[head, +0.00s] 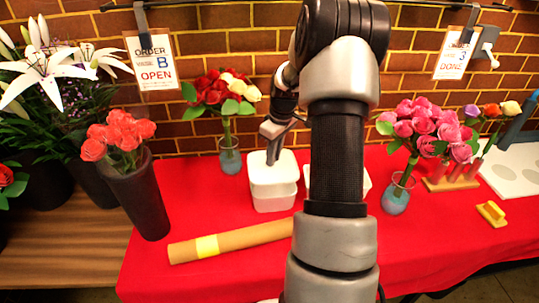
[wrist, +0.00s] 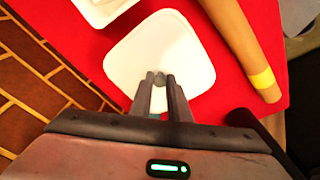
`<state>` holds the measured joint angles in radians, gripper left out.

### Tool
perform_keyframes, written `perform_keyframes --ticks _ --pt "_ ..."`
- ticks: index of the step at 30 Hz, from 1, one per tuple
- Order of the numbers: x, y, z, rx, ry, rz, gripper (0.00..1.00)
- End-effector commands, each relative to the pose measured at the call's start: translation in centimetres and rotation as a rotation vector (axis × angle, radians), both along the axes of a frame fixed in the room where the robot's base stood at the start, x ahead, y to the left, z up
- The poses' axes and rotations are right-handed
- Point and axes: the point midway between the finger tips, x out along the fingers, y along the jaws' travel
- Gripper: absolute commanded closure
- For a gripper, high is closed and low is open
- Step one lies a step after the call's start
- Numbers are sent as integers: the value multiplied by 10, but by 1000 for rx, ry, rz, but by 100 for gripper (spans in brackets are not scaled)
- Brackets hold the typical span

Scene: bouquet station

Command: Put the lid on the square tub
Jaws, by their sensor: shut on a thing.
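My gripper (head: 272,158) points down over the white square tub (head: 275,203), left of my arm in the head view. In the wrist view its two fingers (wrist: 160,82) are shut on the small grey knob of a white square lid (wrist: 148,48) with rounded corners. The lid covers the tub from above in the wrist view. In the head view the lid (head: 272,172) appears at the top of the tub; I cannot tell whether it rests on the rim or hangs just above it.
Another white container (head: 362,182) is partly hidden behind my arm. A brown paper roll with a yellow band (head: 207,246) lies in front of the tub. Vases with flowers (head: 229,157) (head: 396,196) stand either side on the red cloth (head: 180,210).

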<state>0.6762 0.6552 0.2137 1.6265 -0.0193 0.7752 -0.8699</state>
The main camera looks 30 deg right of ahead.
Motion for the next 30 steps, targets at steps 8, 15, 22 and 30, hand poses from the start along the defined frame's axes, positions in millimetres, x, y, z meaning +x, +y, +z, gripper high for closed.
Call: perform_keyframes --ticks 8,15,22,30 --pt "0 0 -28 0 1 0 100" --pt "0 0 -49 0 0 0 100" --pt "0 0 -57 0 1 -1 100" --pt "0 0 -56 0 0 -1 100"
